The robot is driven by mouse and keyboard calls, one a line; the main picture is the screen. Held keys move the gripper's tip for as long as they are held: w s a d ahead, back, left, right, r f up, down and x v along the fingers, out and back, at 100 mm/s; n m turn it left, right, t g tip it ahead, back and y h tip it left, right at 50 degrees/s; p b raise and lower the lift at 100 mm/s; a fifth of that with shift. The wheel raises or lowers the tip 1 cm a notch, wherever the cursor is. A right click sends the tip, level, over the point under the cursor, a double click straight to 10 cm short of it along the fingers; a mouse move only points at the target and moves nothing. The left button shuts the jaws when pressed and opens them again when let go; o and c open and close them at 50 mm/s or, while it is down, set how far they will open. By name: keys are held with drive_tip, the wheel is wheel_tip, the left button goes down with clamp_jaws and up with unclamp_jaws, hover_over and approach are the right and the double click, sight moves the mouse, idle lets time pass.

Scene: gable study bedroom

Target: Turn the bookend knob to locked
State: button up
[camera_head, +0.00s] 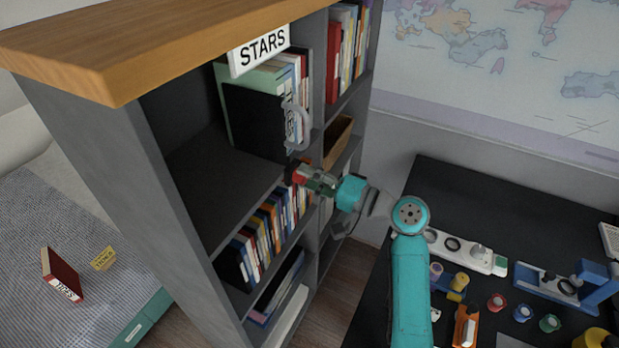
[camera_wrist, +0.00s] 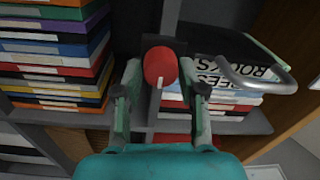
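The red knob (camera_wrist: 160,64) is round, with a short white mark near its lower edge in the wrist view. It sits on a dark mount beside the books. In the head view the red spot at my fingertips (camera_head: 294,172) appears to be the knob, partly covered. My gripper (camera_wrist: 160,72) is open, one finger on each side of the knob, with narrow gaps visible. The black bookend (camera_head: 255,122) stands in front of books under the STARS sign (camera_head: 259,50). Any locked label is not visible.
A curved grey metal handle (camera_wrist: 262,82) projects right of the knob; it also shows above my gripper in the head view (camera_head: 296,125). Shelf walls and book rows (camera_wrist: 55,55) are close on the left. A black desk (camera_head: 455,190) with several small items stands at right.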

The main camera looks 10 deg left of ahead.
drive_tip(key=shift+o, duration=1)
drive_tip(key=v, duration=1.2)
drive_tip(key=shift+f, duration=0.1)
